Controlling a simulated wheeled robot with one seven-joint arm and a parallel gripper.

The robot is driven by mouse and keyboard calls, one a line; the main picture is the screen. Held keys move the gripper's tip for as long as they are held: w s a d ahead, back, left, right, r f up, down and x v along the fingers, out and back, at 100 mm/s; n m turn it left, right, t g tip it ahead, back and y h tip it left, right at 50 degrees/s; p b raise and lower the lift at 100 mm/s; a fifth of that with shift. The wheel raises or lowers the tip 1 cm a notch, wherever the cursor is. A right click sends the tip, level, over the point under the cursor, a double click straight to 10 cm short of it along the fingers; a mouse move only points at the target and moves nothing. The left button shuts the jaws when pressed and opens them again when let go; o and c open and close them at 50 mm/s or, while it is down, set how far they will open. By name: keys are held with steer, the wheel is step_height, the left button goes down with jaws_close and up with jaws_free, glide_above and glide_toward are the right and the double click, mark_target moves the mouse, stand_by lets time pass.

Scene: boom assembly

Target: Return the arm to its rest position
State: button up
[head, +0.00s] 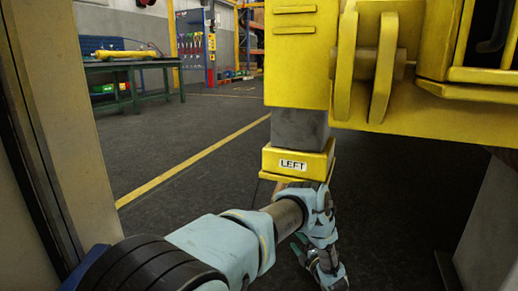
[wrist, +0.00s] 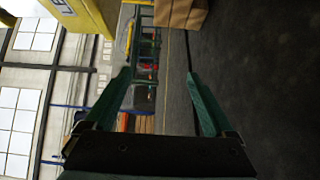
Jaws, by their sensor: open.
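My arm (head: 225,243) reaches from the lower left to the middle of the head view. My gripper (head: 330,272) hangs low at its end, below and a little right of the yellow block labelled LEFT (head: 298,162). In the wrist view my gripper (wrist: 159,75) has two green fingers spread wide, with nothing between them. Part of a yellow labelled piece (wrist: 80,14) shows at the top left of that view. The arm overlaps the block's lower edge in the head view; I cannot tell whether they touch.
A large yellow machine (head: 400,90) fills the upper right. A beige post (head: 60,130) stands close at left. A green workbench (head: 135,68) with a yellow part on it stands farther back. A cardboard box (wrist: 181,13) shows in the wrist view. Dark floor (head: 165,140) lies open at centre left.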

steer(key=w+d+r+m+g+h+p, duration=0.15)
steer(key=w+r+m+h, duration=0.3)
steer(key=r, duration=0.65)
steer(key=w+r+m+g+h+p, duration=0.2)
steer(key=w+r+m+h+p, duration=0.15)
steer(key=r+m, duration=0.45)
steer(key=s+a+r+m+g+h+p, duration=0.1)
steer(key=s+a+r+m+g+p, duration=0.15)
steer(key=s+a+r, duration=0.55)
steer(key=s+a+r+m+g+p, duration=0.2)
steer(key=s+a+r+m+g, duration=0.3)
steer(key=r, duration=0.6)
steer(key=s+a+r+m+g+y+p, duration=0.15)
steer(key=s+a+r, duration=0.3)
steer(key=s, duration=0.75)
steer(key=s+a+r+m+g+p, duration=0.25)
steer(key=s+a, duration=0.35)
steer(key=s, duration=0.6)
step_height(320, 180, up, 38)
steer(key=p, duration=3.6)
steer(key=shift+w+d+f, duration=0.15)
steer(key=shift+w+d, duration=0.15)
steer(key=shift+w, duration=0.15)
